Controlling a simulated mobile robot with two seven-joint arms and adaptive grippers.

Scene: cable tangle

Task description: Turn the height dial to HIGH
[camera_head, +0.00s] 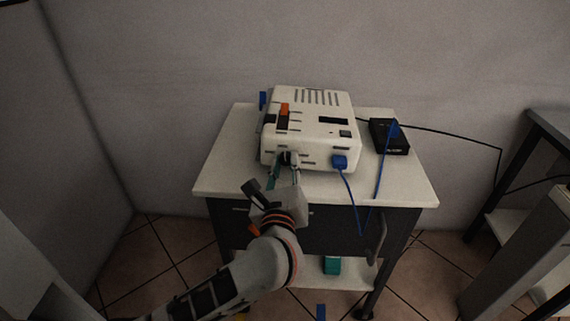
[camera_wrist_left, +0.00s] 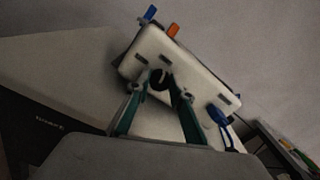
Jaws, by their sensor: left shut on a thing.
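A white device box (camera_head: 335,140) sits on the small table and carries a dark round dial (camera_head: 288,157) low on its front face. The dial also shows in the left wrist view (camera_wrist_left: 160,79), between the two fingers. My left gripper (camera_head: 286,166) reaches it from the front and is shut on the dial, with one teal finger on each side. In the left wrist view the gripper (camera_wrist_left: 159,92) faces the tilted box front. The dial's pointer and any HIGH marking are too small and dark to read. My right gripper is out of view.
A blue plug (camera_head: 340,162) sits in the box front, right of the dial; its blue cable hangs over the edge of the table (camera_head: 400,186). A black adapter (camera_head: 390,136) lies right of the box. An orange switch (camera_head: 284,109) and a blue piece (camera_head: 263,100) are at the box's left.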

